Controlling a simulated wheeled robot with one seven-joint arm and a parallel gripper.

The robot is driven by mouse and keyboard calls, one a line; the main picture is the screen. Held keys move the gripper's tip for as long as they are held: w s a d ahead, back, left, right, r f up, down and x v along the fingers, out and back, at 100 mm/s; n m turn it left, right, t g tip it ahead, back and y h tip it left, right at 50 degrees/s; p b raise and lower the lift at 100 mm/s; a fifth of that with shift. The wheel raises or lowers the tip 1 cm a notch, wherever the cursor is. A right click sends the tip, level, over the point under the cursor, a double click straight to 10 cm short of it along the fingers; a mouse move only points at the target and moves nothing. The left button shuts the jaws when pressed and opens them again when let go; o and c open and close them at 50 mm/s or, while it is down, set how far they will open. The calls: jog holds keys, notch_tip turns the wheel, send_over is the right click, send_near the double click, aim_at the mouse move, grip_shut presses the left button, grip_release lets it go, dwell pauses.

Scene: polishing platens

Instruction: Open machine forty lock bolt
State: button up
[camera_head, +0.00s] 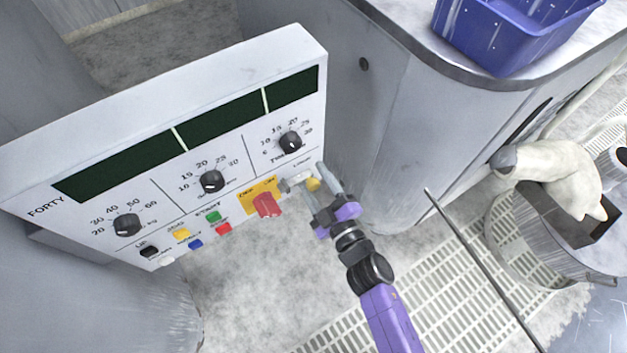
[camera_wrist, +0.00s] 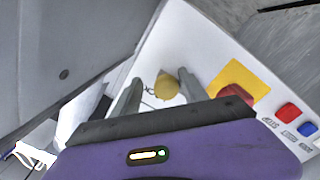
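The machine forty control panel (camera_head: 165,125) is a white slanted box marked FORTY. Near its right end is a small yellow, brass-like knob (camera_head: 314,184), which appears to be the lock bolt. The knob also shows in the wrist view (camera_wrist: 166,87), between my two grey fingers. My gripper (camera_head: 304,177) is open at the panel, one finger to either side of the knob. In the wrist view a gap shows left of the knob; whether the right finger touches it I cannot tell. The fingers partly hide the bolt's mounting in the head view.
A red switch (camera_head: 267,205) on a yellow plate sits close beside the knob. Dials, such as the right one (camera_head: 290,142), and several coloured buttons fill the panel. A blue bin (camera_head: 510,35) stands on the counter. A thin dark rod (camera_head: 480,262) crosses the grated floor at right.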

jog(key=shift+s+f, duration=0.1)
jog(key=shift+s, duration=0.1)
jog(key=v, duration=0.7)
jog(key=shift+s+d+p, duration=0.15)
jog(key=shift+s+p, duration=0.05)
jog(key=shift+p, duration=0.15)
